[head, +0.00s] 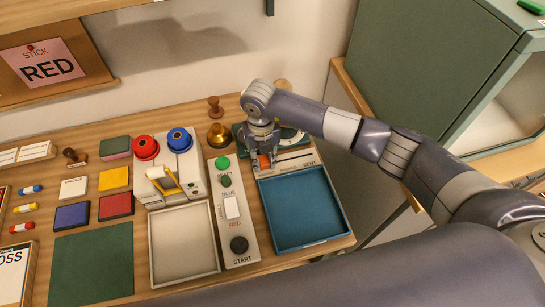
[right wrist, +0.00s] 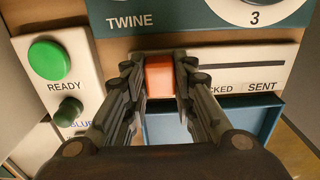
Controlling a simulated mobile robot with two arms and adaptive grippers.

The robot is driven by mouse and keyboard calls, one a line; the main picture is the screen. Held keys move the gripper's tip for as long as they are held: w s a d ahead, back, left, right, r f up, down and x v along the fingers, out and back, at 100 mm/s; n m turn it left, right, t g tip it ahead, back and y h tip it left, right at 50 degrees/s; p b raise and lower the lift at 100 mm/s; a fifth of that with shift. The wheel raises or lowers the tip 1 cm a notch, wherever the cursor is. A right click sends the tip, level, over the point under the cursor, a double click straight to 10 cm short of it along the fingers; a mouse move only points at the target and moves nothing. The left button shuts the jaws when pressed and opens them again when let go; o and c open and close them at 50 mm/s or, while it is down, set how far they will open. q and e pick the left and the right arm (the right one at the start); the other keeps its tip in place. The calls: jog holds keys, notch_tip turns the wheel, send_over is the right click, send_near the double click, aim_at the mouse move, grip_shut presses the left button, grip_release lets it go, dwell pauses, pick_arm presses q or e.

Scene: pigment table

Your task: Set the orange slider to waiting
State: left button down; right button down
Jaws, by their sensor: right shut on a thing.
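The orange slider (right wrist: 160,78) sits on a pale strip (right wrist: 240,72) with a dark slot that runs to its right. The labels "SENT" and a partly covered one ending in "CKED" show on the strip, right of the slider. The strip left of the slider is hidden by a finger. My right gripper (right wrist: 158,82) is shut on the slider, one finger on each side. In the head view the slider (head: 264,161) shows between the fingertips of the right gripper (head: 263,158). My left gripper is out of view.
A blue tray (head: 343,222) lies just in front of the strip. Left of it stands a panel (head: 232,258) with READY and START buttons. A brass bell (head: 219,134) and a green TWINE unit (right wrist: 180,14) are close behind. A green cabinet (head: 430,60) stands at the right.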

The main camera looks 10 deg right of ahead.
aim_at(261, 160)
jog(key=shift+a, duration=0.2)
jog(key=c, duration=1.5)
grip_release()
jog(key=shift+o, duration=0.9)
jog(key=shift+a, duration=0.15)
jog(key=shift+r, duration=0.2)
notch_tip(261, 160, up, 12)
jog(key=shift+s+f, duration=0.1)
jog(key=shift+f, duration=0.1)
